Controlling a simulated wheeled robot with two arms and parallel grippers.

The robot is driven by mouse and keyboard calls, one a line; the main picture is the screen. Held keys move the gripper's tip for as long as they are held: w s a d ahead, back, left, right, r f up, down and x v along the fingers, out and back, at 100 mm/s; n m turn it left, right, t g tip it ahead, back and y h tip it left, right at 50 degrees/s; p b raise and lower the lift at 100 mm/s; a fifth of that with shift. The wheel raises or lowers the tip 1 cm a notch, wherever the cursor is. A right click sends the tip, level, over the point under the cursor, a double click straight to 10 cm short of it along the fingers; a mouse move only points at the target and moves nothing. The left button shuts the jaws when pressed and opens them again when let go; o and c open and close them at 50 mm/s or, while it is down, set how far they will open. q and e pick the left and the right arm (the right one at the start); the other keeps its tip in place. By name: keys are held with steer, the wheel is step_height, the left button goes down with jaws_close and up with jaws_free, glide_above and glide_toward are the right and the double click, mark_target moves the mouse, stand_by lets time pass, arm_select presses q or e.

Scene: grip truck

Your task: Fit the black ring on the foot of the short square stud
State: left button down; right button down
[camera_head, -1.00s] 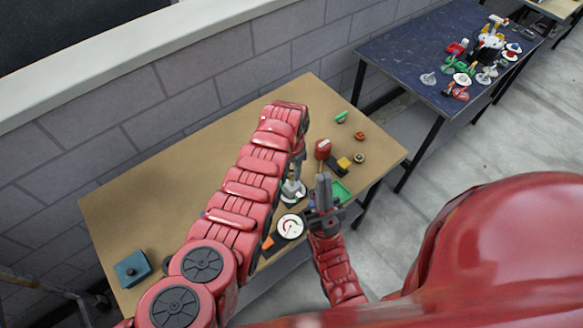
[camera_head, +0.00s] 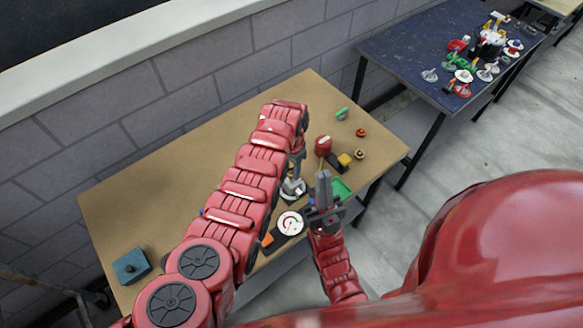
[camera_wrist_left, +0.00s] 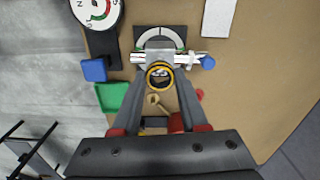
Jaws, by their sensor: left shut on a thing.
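A black and yellow ring (camera_wrist_left: 159,74) sits between the fingertips of my left gripper (camera_wrist_left: 160,80) in the left wrist view. The gripper is shut on it. Just beyond the ring is a silver fixture (camera_wrist_left: 160,58) with a crosswise rod, over a round pale base on a dark plate. Whether the ring touches the fixture I cannot tell. I cannot make out the short square stud clearly. In the head view, my left forearm partly hides the gripper above the grey fixture (camera_head: 293,187). My right gripper (camera_head: 323,178) points up by the table's front edge, with nothing visible in it.
A white dial (camera_head: 290,223) stands in front of the fixture. A teal block (camera_head: 131,266) is at the left. The tan table (camera_head: 165,190) is mostly clear there.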

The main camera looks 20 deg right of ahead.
mark_target(291, 176)
arm_select(q)
steer(key=shift+f, duration=0.1)
stand_by(0.6)
steer(key=shift+f+b, duration=0.75)
steer(key=shift+b, duration=0.1)
steer(key=shift+f, duration=0.2)
steer(key=shift+f+b, duration=0.5)
steer(key=shift+b, duration=0.2)
steer(key=shift+f, duration=0.2)
steer(key=shift+f+b, duration=0.25)
steer(key=shift+b, duration=0.25)
steer(key=shift+f, duration=0.2)
stand_by(0.6)
steer(key=shift+c, duration=1.8)
jaws_free()
steer(key=shift+o, duration=0.2)
